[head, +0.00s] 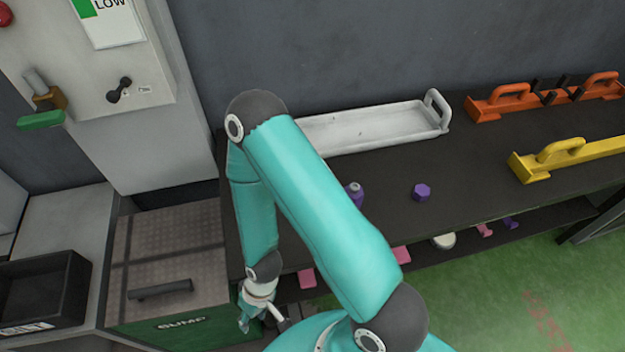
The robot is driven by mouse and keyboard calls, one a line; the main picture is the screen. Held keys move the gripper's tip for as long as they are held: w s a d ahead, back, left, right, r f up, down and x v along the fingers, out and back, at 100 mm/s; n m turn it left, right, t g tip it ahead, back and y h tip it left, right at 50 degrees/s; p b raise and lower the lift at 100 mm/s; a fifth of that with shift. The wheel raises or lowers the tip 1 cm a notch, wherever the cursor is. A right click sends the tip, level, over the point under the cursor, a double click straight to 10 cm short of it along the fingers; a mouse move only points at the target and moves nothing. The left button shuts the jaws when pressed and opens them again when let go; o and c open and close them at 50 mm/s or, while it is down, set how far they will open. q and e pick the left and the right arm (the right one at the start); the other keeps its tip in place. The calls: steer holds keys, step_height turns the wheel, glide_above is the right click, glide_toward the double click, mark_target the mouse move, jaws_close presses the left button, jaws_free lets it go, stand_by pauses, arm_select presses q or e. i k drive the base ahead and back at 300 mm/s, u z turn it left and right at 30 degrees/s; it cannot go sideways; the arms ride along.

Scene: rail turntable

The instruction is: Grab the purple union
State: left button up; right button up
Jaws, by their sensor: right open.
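Several purple pieces are in view, and I cannot tell for sure which is the union. A purple hexagonal piece (421,192) stands alone on the dark bench top. A rounded purple piece (355,192) stands to its left, partly hidden behind my teal right arm. A smaller purple piece (511,223) lies on the lower shelf. My right gripper (264,318) is open and empty at the lower left, pointing down in front of the bench's left end, well away from the purple pieces. My left gripper is not in view.
A white tray (375,127) sits at the bench's back. Orange (500,102) and yellow (560,157) handled pieces stand on the right. Pink pieces (401,255) and a pale round piece (443,241) are on the lower shelf. A sump box (165,255) and black bin (45,290) stand left.

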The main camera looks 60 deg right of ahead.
mark_target(354, 190)
steer(key=z, duration=0.2)
steer(key=i, duration=0.2)
steer(key=u, duration=1.2)
steer(key=k, duration=1.95)
steer(key=z, duration=0.8)
steer(key=i, duration=0.4)
